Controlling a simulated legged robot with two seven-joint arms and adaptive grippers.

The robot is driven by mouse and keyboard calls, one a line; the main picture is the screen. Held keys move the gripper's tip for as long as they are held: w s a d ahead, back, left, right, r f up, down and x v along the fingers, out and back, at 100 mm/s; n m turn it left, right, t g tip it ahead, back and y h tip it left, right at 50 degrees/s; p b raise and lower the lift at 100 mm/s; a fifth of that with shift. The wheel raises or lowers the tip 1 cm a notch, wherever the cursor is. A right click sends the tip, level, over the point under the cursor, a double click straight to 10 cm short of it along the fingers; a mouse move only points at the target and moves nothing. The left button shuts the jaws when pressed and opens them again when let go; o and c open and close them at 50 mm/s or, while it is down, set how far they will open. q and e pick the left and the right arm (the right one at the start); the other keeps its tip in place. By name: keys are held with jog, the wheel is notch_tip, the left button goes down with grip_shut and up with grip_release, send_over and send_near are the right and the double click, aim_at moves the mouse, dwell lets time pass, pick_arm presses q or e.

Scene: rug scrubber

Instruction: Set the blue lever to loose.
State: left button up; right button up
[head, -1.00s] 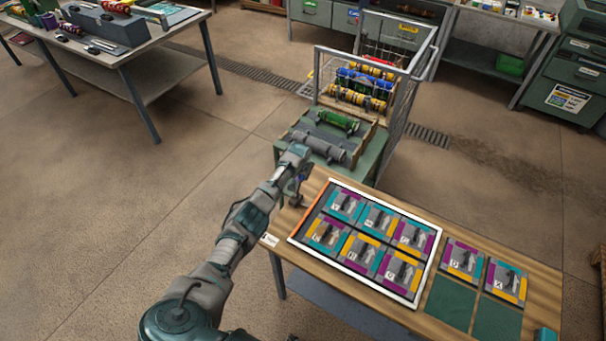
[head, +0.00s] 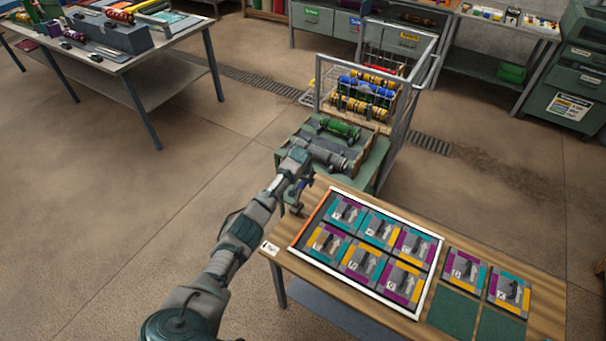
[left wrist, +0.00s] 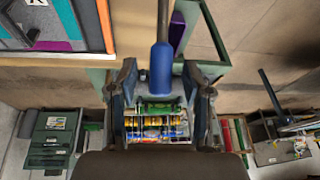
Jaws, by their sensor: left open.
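The blue lever (left wrist: 162,68) shows in the left wrist view as a blue grip on a thin grey rod that runs up to the picture's top. Its blue end lies between the two fingers of my left gripper (left wrist: 161,92), with gaps on both sides. The gripper is open. In the head view my left gripper (head: 298,196) is at the table's far left corner, beside the cart. A small blue patch shows there, but the lever is mostly hidden by the hand. The lever's markings cannot be read. My right gripper is not in view.
The wooden table (head: 350,318) holds a white-framed board (head: 437,262) of lettered tiles, with more tiles to its right. A green cart (head: 372,168) with colored rollers and a wire cage stands just behind. Open floor lies to the left.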

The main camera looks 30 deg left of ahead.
pick_arm(q)
jog(key=a+v, duration=0.1)
jog(key=v, duration=0.8)
jog(key=shift+d, duration=0.4)
